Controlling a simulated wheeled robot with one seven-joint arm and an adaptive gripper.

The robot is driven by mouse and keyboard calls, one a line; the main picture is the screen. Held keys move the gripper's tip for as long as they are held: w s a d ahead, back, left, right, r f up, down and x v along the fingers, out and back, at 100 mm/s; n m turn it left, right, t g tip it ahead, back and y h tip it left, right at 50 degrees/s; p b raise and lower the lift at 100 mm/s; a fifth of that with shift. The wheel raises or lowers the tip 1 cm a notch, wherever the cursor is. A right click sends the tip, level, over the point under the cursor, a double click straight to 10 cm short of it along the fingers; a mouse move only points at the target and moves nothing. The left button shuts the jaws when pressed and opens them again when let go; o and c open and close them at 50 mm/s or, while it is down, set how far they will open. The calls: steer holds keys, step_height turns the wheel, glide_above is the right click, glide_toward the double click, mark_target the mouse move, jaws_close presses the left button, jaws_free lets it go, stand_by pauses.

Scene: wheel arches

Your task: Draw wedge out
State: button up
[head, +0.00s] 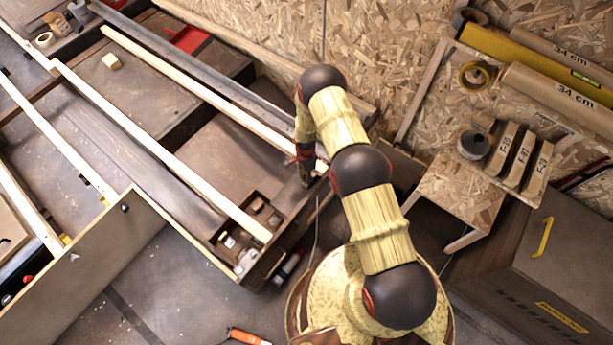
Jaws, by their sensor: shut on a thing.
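My gripper (305,168) points down at the right-hand end of the dark wooden frame (285,222), close to the end of a long dark rail (195,62). It is shut on the wedge, which is mostly hidden by the fingers and too small here to make out. I cannot tell how far the wedge sits in the frame. My arm comes from the lower right and covers part of the floor and wall behind it.
Long pale strips (150,140) run across the frame. A small pale block (110,61) and a red tray (190,39) lie farther back. A compartment with small parts (232,240) is at the near corner. A wooden stool (460,188) and dark chest (545,270) stand right.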

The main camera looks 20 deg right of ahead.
jaws_close()
stand_by(0.3)
steer(key=s+a, duration=0.3)
steer(key=a, duration=0.2)
steer(key=s+a+p, duration=0.1)
steer(key=s+a, duration=0.1)
steer(key=a, duration=0.1)
steer(key=shift+s, duration=0.3)
steer(key=shift+d, duration=0.1)
steer(key=o, duration=0.5)
jaws_free()
steer(key=shift+o, duration=0.6)
step_height(320, 180, up, 12)
steer(key=shift+w, duration=0.25)
